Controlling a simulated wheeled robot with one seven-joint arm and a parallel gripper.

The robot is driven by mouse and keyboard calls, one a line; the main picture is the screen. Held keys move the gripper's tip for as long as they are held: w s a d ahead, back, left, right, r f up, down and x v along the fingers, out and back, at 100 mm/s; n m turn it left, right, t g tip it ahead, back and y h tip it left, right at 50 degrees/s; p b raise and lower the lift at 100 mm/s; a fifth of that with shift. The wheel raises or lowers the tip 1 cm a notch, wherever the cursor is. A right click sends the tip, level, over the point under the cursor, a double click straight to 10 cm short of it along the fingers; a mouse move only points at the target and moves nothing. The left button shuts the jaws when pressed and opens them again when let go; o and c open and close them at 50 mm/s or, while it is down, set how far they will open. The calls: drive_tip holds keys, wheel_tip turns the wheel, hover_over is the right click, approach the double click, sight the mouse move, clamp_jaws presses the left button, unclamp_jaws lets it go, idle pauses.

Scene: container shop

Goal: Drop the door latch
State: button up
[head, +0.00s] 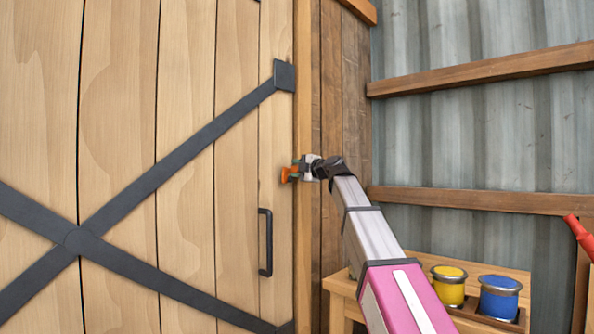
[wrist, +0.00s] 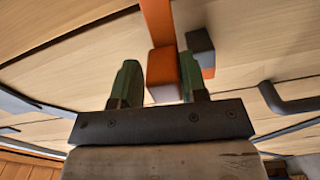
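The orange door latch (head: 289,174) is at the right edge of the wooden door (head: 180,120), above the black handle. In the wrist view, the latch (wrist: 158,22) is an orange bar with a block at its end, beside a grey bracket (wrist: 200,41). My gripper (head: 300,170) is at the latch. In the wrist view, the green fingers of my gripper (wrist: 157,75) are apart, with the orange block between them. The block is close to the right finger, and a gap shows at the left finger. In the head view my gripper hides part of the latch.
A black door handle (head: 266,242) sits below the latch; it also shows in the wrist view (wrist: 290,100). A wooden stand (head: 345,285) with yellow (head: 449,287) and blue (head: 499,298) paint cans is at the lower right. A corrugated metal wall (head: 480,140) is behind.

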drive_tip(key=shift+o, duration=0.6)
